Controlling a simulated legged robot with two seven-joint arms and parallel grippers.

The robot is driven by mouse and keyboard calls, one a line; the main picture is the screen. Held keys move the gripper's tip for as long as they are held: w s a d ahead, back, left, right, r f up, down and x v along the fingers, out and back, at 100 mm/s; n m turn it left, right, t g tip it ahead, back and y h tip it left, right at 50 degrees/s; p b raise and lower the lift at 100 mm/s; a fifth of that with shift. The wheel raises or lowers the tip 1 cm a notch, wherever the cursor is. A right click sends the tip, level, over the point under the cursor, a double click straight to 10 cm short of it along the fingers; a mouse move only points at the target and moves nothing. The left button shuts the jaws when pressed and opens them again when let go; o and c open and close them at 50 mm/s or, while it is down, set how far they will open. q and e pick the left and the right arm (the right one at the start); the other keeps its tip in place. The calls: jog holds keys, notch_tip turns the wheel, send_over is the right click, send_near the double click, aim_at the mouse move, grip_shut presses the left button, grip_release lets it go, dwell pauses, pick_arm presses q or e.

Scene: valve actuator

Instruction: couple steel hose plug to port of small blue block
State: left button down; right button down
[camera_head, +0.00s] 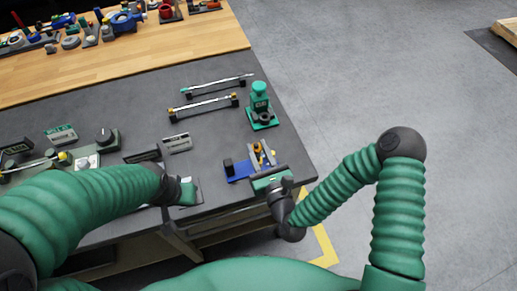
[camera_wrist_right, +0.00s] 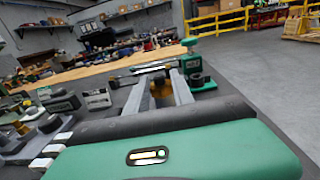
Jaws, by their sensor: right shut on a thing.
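A small blue block (camera_head: 238,170) sits near the front right of the dark bench top, with a black part at its left end. My right gripper (camera_head: 263,158) is at the block's right side, its fingers reaching over or beside it. In the right wrist view the fingers (camera_wrist_right: 160,92) are closed around a small grey part with a brass-coloured top; I cannot tell whether this is the steel hose plug. The block's port is hidden behind the gripper. My left gripper (camera_head: 188,190) is low over the bench's front edge, and its jaws are not clear.
A green pump-like fixture (camera_head: 261,108) stands behind the block. The bench's right edge is close to my right gripper.

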aim_at(259, 156)
pick_arm(q)
jog(key=shift+d, duration=0.15)
pick_arm(e)
jog(key=shift+d, duration=0.3)
pick_arm(q)
jog(key=shift+f, duration=0.15)
pick_arm(e)
jog(key=shift+f, duration=0.2)
pick_arm(q)
jog(key=shift+f+b, duration=0.3)
jog(key=shift+b, duration=0.15)
pick_arm(e)
jog(key=shift+f, duration=0.3)
